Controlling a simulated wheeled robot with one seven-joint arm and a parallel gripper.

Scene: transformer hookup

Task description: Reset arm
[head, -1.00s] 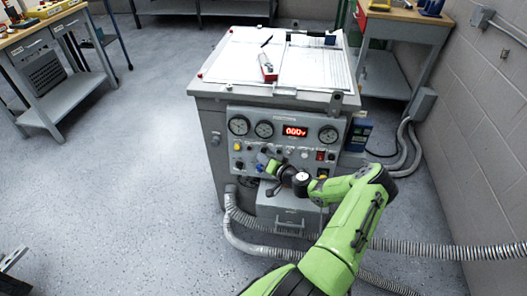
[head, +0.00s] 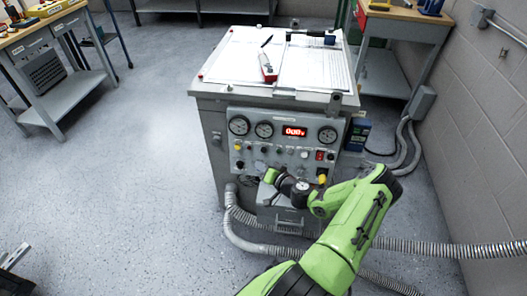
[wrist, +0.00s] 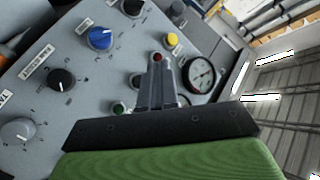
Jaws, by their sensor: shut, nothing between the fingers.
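My green arm (head: 352,228) reaches from the lower right toward the front of a grey test cabinet (head: 215,140). In the wrist view my gripper (wrist: 157,65) is shut, its two fingers together with nothing between them. It points at the control panel (wrist: 72,120). A red-centred round part shows just beyond the fingertips, and I cannot tell whether they touch the panel. A blue knob (wrist: 100,38), a black knob (wrist: 62,80) and a grey knob (wrist: 17,130) are to their left. A yellow button (wrist: 172,40) and a dial gauge (wrist: 200,73) are to their right.
The panel has a red-lit display (head: 294,131). Papers and a red-and-white tool (head: 268,69) lie on the cabinet top. A ribbed grey hose (head: 450,250) runs across the floor at right, near a block wall (head: 492,130).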

